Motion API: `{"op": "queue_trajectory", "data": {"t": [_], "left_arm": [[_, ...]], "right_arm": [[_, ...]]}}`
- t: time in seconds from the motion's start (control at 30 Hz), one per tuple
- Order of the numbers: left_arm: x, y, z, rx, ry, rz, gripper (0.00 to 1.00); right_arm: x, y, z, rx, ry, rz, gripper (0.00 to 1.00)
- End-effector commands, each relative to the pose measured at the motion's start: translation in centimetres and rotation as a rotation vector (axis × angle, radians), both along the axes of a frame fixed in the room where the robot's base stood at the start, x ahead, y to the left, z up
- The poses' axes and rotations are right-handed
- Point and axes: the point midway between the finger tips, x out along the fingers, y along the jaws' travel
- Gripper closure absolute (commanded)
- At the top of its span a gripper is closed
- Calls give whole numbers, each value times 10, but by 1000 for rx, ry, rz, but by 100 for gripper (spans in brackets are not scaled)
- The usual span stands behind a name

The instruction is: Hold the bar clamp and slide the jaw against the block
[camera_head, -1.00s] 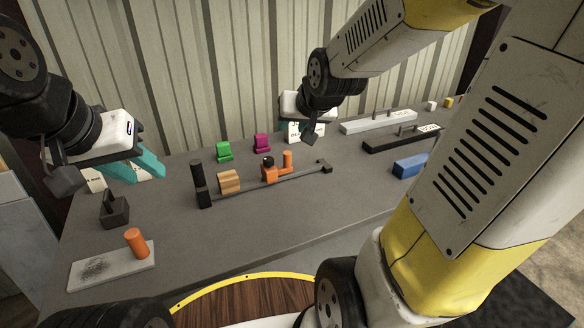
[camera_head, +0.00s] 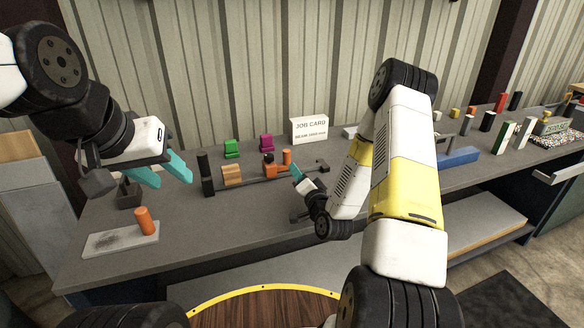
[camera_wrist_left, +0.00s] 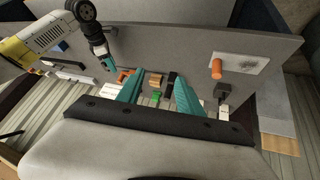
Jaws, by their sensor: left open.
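The bar clamp lies on the grey bench. Its black upright fixed jaw (camera_head: 206,176) is at the left end, with a thin bar (camera_head: 298,173) running right to a dark end stop (camera_head: 323,165). The wooden block (camera_head: 232,175) stands beside the fixed jaw. The orange sliding jaw (camera_head: 269,169) with its upright handle is right of the block, with a small gap between. My left gripper (camera_head: 172,172) is open and empty, above and left of the fixed jaw. My right gripper (camera_head: 298,174) is near the bar's right part; its fingers are too small to read.
A grey plate with an orange peg (camera_head: 145,220) and a dark open box (camera_head: 129,195) lie at left. Green (camera_head: 232,148) and magenta (camera_head: 266,143) pieces and a job card (camera_head: 310,129) stand behind the clamp. A blue block (camera_head: 458,157) lies right. The bench front is clear.

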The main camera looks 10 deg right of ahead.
Motion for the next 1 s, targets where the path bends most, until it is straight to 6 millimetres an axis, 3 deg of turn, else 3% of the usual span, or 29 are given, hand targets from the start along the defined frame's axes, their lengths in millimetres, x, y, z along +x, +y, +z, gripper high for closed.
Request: {"op": "queue_trajectory", "data": {"t": [0.23,0.37,0.67,0.87,1.0], "left_arm": [[7,1,3,5,12,0,45],[29,3,12,19,46,-2,45],[119,10,26,74,171,-9,45],[184,13,16,109,257,-13,45],[229,15,-2,130,316,-15,45]], "right_arm": [[-1,-1,-1,15,-9,-5,64],[-1,-1,-1,14,-9,-5,64],[-1,-1,-1,13,-8,-5,64],[-1,-1,-1,13,-8,-5,64],[-1,-1,-1,13,-8,-5,64]]}}
